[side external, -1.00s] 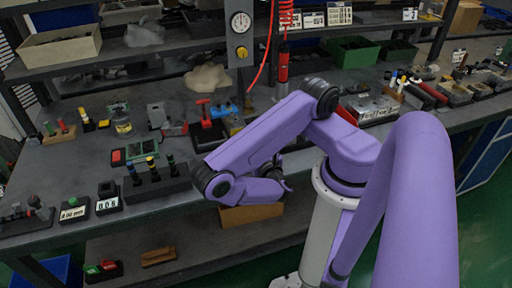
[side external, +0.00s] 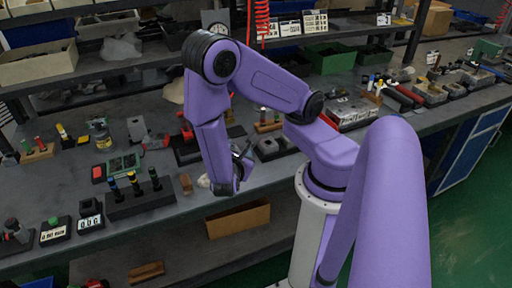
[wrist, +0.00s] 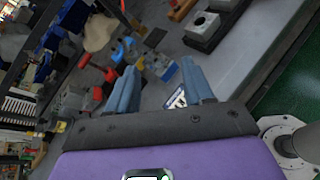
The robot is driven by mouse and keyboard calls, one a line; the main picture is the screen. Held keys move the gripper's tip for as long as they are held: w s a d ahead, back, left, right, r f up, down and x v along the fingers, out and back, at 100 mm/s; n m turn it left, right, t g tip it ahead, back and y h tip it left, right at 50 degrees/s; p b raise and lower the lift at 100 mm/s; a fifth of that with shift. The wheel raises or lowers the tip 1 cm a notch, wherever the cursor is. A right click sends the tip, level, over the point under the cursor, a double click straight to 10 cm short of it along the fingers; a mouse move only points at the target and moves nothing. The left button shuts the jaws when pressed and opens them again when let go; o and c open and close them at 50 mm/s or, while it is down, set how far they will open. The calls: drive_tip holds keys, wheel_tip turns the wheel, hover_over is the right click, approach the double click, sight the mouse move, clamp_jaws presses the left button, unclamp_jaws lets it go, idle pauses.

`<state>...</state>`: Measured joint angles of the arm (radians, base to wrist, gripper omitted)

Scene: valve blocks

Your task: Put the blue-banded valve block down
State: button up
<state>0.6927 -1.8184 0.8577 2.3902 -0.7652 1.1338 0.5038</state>
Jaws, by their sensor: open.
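My gripper (wrist: 163,80) is open in the wrist view, its two blue-grey fingers spread apart. A small grey-and-blue block (wrist: 164,67) shows between and beyond the fingertips; it may be the blue-banded valve block, but I cannot tell for sure. A small pale item with dark marks (wrist: 177,98) shows beside the right finger, partly hidden. In the side view, my gripper (side external: 242,165) hangs low near the bench's front edge, mostly hidden by the wrist. I cannot make out a blue-banded block there.
A black rack (side external: 140,204) with three banded posts stands left of my gripper. A small brown block (side external: 186,184) lies between them. Grey blocks (side external: 268,147) stand to the right. Red-topped parts (wrist: 110,75) sit left in the wrist view. The bench's front edge is close.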

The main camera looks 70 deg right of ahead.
drive_tip(key=s+a+r+m+g+y, duration=0.3)
drive_tip(key=s+a+r+y, duration=0.5)
drive_tip(key=a+r+y, duration=0.2)
drive_tip(key=r+y, duration=0.1)
drive_tip(key=y, duration=0.1)
drive_tip(key=shift+s+m+g+y, duration=0.4)
drive_tip(key=shift+s+a+r+y, duration=0.3)
drive_tip(key=shift+r+y, duration=0.1)
drive_tip(key=shift+r, duration=0.15)
drive_tip(key=shift+d, duration=0.1)
